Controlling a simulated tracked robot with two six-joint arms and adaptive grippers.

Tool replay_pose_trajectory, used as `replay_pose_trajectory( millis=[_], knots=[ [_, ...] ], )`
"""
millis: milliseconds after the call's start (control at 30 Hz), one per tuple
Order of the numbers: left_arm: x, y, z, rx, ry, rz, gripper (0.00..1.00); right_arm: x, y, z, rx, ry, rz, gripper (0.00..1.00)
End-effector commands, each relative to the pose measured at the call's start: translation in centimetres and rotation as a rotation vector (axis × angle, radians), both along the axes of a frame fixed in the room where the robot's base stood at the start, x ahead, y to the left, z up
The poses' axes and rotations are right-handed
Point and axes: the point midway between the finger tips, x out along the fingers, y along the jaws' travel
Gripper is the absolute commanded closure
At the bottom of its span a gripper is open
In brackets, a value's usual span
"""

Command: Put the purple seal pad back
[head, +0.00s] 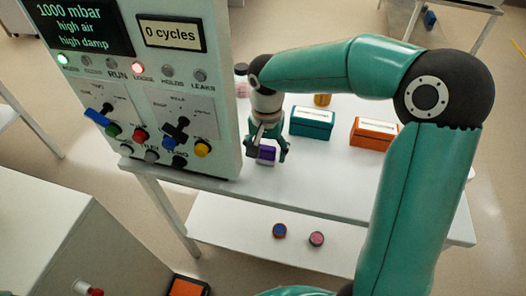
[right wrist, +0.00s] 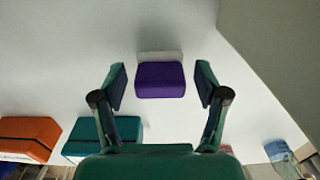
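The purple seal pad (head: 266,154) is a small block on the white table, close to the right side of the control panel. In the right wrist view the purple pad (right wrist: 160,80) lies in line with the space between my fingertips, with a pale strip along its upper edge. My right gripper (head: 268,146) points down at the pad and partly covers it in the head view. In the right wrist view the right gripper (right wrist: 161,84) is open, with a visible gap on each side of the pad. My left gripper is not in view.
A control panel (head: 228,120) with switches and lamps stands left of the gripper. A teal box (head: 312,124) and an orange box (head: 373,134) stand to the right on the white table (head: 318,182).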

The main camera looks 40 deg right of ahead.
Motion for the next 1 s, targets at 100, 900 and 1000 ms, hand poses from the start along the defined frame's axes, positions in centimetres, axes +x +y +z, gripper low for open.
replay_pose_trajectory(
  millis=[100,900,1000],
  knots=[
    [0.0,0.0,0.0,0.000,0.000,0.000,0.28,0.0,0.0,0.0,0.000,0.000,0.000,0.26],
    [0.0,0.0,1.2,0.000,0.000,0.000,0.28,0.1,0.1,10.3,0.001,-0.003,0.002,0.26],
    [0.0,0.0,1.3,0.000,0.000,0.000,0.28,0.1,0.1,11.4,0.000,-0.001,0.002,0.26]
  ],
)
